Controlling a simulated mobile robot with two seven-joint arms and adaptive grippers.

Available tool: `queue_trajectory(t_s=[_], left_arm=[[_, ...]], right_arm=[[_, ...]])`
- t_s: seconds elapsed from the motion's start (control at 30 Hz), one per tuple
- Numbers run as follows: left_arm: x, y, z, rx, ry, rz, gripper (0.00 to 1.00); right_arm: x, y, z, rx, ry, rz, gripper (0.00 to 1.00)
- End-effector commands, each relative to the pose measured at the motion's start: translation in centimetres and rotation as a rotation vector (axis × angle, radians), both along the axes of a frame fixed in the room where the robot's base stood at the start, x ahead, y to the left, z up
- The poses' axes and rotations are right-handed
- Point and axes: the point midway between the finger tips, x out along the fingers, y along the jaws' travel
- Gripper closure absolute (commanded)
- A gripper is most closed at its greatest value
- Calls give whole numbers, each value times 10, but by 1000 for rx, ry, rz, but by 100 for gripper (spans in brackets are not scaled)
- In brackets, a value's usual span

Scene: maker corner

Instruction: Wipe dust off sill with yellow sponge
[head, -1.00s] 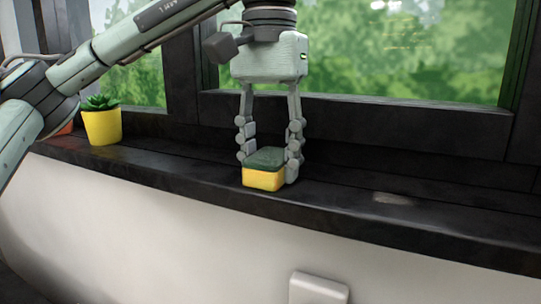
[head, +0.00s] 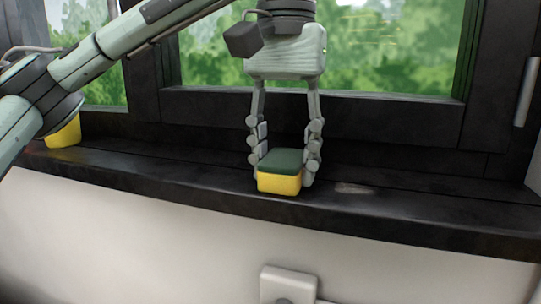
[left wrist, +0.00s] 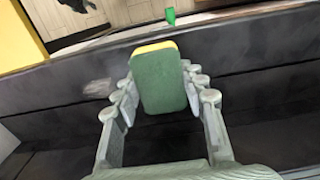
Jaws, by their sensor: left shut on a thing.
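The sponge (head: 280,182) is yellow below with a dark green top, and it sits at the dark window sill (head: 420,215) in the head view. My left gripper (head: 284,172) is shut on the sponge, one finger on each side. In the left wrist view the sponge (left wrist: 158,80) shows its green face between the fingers. A pale grey dust patch (head: 355,188) lies on the sill just right of the gripper; it also shows in the left wrist view (left wrist: 98,88). I cannot tell whether the sponge touches the sill. My right gripper is not in view.
A yellow pot (head: 64,134) stands on the sill at the left, partly behind my arm. The dark window frame (head: 400,122) rises behind the sill. A white wall box (head: 288,284) is on the wall below. The sill to the right is clear apart from the dust.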

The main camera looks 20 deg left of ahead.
Motion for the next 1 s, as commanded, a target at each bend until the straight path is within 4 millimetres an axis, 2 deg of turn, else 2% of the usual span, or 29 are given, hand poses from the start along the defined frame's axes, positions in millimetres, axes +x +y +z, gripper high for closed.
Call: queue_trajectory(t_s=[0.4,0.67,1.0], left_arm=[[0,-32,1,0,0,-4,82],[0,-40,2,0,0,-1,82],[0,-69,0,0,0,-2,82]], right_arm=[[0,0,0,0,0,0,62],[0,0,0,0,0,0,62],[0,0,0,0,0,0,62]])
